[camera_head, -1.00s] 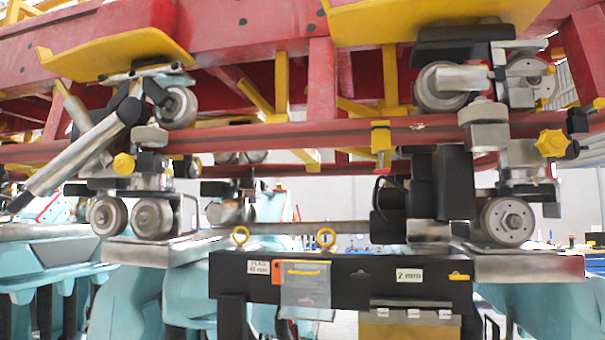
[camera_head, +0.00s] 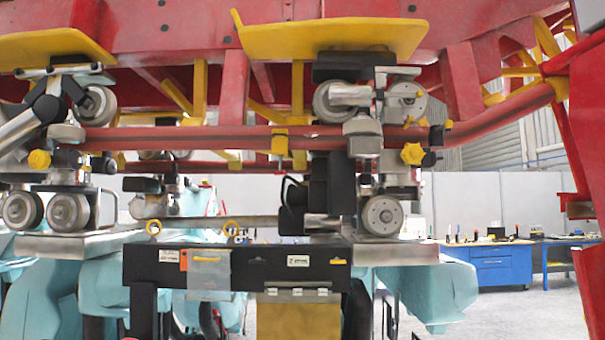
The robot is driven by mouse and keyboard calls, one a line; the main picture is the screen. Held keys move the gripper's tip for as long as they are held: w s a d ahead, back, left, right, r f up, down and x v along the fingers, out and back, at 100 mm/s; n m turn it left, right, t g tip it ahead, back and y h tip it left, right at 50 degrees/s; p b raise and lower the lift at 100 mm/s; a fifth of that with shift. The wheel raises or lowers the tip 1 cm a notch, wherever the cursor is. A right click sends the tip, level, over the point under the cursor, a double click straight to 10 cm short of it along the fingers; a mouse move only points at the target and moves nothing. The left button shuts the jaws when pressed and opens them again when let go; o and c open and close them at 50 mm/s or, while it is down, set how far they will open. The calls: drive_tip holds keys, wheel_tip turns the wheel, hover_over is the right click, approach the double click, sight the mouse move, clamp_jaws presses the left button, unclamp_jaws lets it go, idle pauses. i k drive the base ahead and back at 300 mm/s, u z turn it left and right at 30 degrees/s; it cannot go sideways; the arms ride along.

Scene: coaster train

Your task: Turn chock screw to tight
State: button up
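A yellow star-shaped knob (camera_head: 412,153) sits at the right end of the right wheel carriage, just below the red rail. A black clamp-like part is right beside it. A similar yellow knob (camera_head: 39,159) is on the left wheel carriage. Either knob may be the chock screw; I cannot tell which, nor how tight either is. The right carriage has a large lower wheel (camera_head: 382,215) and upper wheels against the red rail (camera_head: 230,138). My gripper is not in view.
A black crossbeam (camera_head: 260,268) with labels and two yellow eye rings stands below the rail. Metal plates (camera_head: 395,252) flank it. Teal bodies (camera_head: 430,290) stand underneath. A blue workbench (camera_head: 500,265) is at the back right, with open floor before it. A red post rises at the right edge.

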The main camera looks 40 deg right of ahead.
sight(280, 172)
drive_tip(key=z, duration=0.8)
drive_tip(key=i, duration=0.25)
